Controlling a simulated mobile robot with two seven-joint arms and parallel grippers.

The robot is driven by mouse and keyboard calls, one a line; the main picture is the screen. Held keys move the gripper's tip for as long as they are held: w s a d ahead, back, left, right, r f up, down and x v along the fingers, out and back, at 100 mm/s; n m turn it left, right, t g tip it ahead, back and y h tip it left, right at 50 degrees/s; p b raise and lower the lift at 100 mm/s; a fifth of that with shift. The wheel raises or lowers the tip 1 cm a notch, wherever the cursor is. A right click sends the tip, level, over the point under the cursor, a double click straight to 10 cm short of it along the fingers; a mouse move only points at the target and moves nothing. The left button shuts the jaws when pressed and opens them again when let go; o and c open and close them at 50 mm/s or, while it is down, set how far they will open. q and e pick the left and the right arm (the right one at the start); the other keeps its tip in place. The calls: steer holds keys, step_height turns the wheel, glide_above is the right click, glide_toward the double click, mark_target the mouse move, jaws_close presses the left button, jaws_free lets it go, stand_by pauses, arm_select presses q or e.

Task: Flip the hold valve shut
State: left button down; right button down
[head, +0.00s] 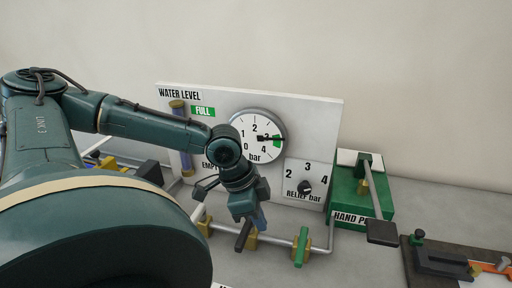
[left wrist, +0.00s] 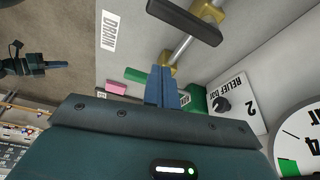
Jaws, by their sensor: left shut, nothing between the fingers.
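My left gripper (head: 259,220) is shut and empty, pointing down over the pipe in front of the gauge board. Its blue fingers (left wrist: 160,88) are pressed together in the left wrist view. A black valve handle (head: 243,236) stands on a brass body just below and beside the fingers; it also shows in the left wrist view (left wrist: 185,22), apart from the fingertips. A green valve handle (head: 301,246) is farther right on the same pipe, and in the left wrist view (left wrist: 138,75).
The white board with a pressure gauge (head: 257,137) and relief dial (head: 305,187) stands behind. A green hand pump (head: 345,200) with a raised lever is to the right.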

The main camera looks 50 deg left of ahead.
arm_select(q)
steer(key=shift+v, duration=2.45)
steer(key=shift+w+a, duration=0.15)
